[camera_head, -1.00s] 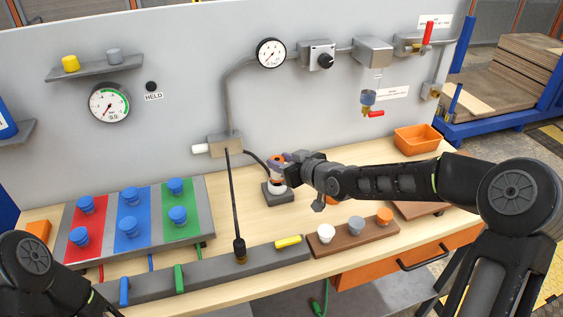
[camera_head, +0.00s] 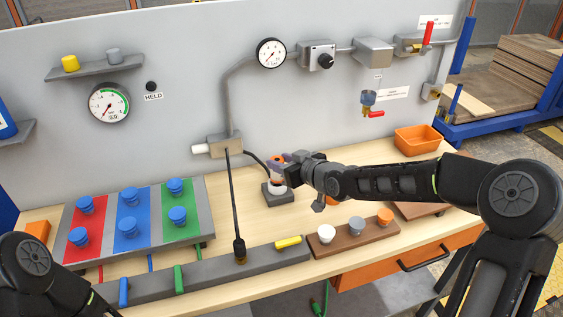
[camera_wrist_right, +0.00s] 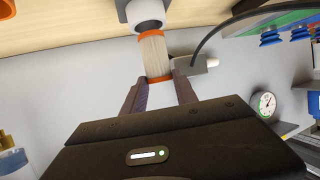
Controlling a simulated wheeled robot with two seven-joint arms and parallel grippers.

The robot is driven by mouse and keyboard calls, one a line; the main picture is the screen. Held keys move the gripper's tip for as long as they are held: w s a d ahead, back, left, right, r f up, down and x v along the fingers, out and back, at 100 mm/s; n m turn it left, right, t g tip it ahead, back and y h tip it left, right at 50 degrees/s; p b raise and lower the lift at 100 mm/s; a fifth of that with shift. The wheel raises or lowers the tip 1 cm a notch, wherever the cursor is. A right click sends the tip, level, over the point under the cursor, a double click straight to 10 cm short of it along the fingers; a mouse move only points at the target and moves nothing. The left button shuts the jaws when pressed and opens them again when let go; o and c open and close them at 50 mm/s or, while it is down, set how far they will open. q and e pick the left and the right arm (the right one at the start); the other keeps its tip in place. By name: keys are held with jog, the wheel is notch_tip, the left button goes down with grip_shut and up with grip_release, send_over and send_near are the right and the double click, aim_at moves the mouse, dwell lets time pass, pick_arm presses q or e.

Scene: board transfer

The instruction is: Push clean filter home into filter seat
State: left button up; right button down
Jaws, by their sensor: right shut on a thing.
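The clean filter (camera_wrist_right: 153,55) is a pale pleated cylinder with orange end rings. My right gripper (camera_wrist_right: 160,84) is shut on its near orange end. The filter also shows small in the head view (camera_head: 276,171), partly hidden by the gripper (camera_head: 287,160). The filter seat (camera_head: 281,197) is a dark block with a pale round cup, standing on the bench under the filter. In the right wrist view, the filter's far orange ring is at the mouth of the seat's cup (camera_wrist_right: 148,13), roughly in line. I cannot tell whether it has entered. My left gripper is out of view.
A black hose and grey fitting (camera_head: 222,146) are close behind the seat. A thin dark rod (camera_head: 235,205) stands to its left. A brown rack (camera_head: 345,236) with several coloured plugs lies in front. An orange bin (camera_head: 418,140) is at the right.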

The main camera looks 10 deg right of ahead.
jog(key=shift+f+b, duration=1.9)
jog(key=shift+f, duration=0.2)
dwell(0.3)
jog(key=c, duration=0.9)
grip_release()
jog(key=shift+r, duration=0.1)
jog(key=shift+s+d+r, duration=0.1)
jog(key=shift+s, duration=0.05)
jog(key=p+v, duration=0.2)
jog(key=v, duration=0.5)
jog(key=shift+s, duration=0.2)
